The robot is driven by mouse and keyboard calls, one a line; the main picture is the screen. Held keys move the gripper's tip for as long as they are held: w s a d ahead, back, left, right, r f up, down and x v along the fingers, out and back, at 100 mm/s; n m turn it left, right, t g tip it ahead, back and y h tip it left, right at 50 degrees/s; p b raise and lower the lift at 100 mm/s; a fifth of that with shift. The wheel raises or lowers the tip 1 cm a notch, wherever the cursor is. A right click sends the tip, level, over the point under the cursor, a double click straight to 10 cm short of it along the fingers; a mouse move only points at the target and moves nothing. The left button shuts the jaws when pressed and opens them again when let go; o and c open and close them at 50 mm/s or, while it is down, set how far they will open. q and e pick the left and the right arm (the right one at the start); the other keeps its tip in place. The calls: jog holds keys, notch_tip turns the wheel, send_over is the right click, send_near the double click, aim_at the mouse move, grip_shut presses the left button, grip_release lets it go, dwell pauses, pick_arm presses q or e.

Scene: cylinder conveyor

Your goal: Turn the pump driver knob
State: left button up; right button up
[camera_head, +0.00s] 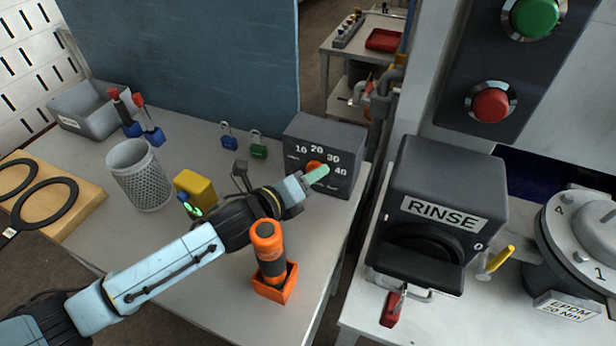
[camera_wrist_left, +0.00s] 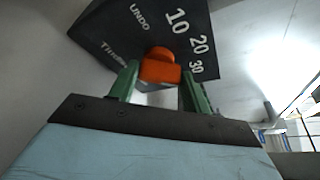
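The orange pump driver knob (camera_head: 315,167) is on the front of a dark box (camera_head: 300,131) marked 10, 20, 30 and 40 in the head view. In the left wrist view the knob (camera_wrist_left: 160,68) lies between the two green fingers of my left gripper (camera_wrist_left: 160,72). The fingers are apart, one on each side of the knob, very close to it. I cannot tell whether they touch it. In the head view my left gripper (camera_head: 318,175) reaches the box front and partly covers the knob and dial. My right gripper is not in view.
An orange-and-black tool (camera_head: 268,250) stands in an orange holder below my left arm. A yellow block (camera_head: 195,189), a mesh cup (camera_head: 140,175) and blue and green padlocks (camera_head: 258,147) are on the table. The RINSE unit (camera_head: 437,205) stands right, beyond a gap.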

pick_arm(q)
jog(key=c, duration=0.5)
jog(key=shift+n, duration=0.3)
jog(key=shift+a+f+n+h, duration=0.1)
jog(key=shift+n+h, duration=0.5)
jog(key=shift+n, duration=0.3)
jog(key=shift+n+t+h+b, duration=0.3)
jog(key=shift+n+t+h, duration=0.3)
jog(key=shift+n, duration=1)
jog(key=shift+a, duration=0.1)
